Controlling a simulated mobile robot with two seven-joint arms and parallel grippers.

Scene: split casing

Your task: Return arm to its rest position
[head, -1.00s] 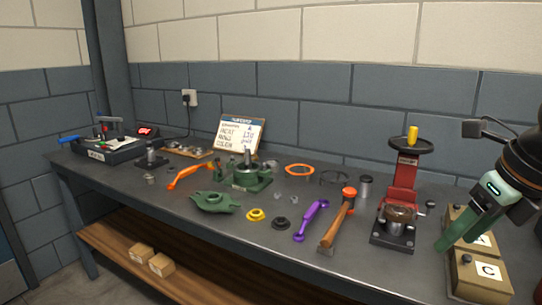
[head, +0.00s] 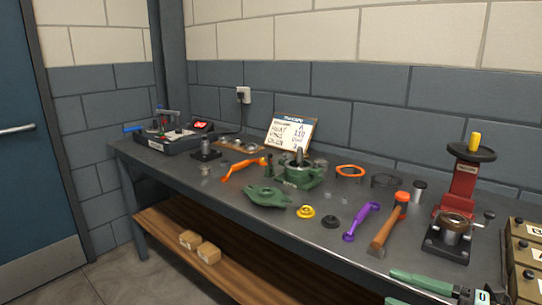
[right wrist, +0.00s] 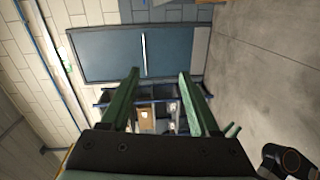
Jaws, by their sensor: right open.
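My right gripper (head: 392,287) shows at the bottom right of the head view, by the front edge of the workbench (head: 225,205). Its two green fingers are apart and point left, with nothing between them. In the right wrist view the open fingers (right wrist: 159,72) have only the distant room between them, with a blue door (right wrist: 120,52) and a dark shelf unit (right wrist: 160,105) beyond. My left gripper is not in view.
On the bench stand a red press (head: 462,190), a hammer (head: 390,225), a purple wrench (head: 362,220), a green casing half (head: 268,196) and a green lower housing (head: 298,172). Labelled boxes (head: 525,255) are at the right. Floor lies clear at left (head: 75,285).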

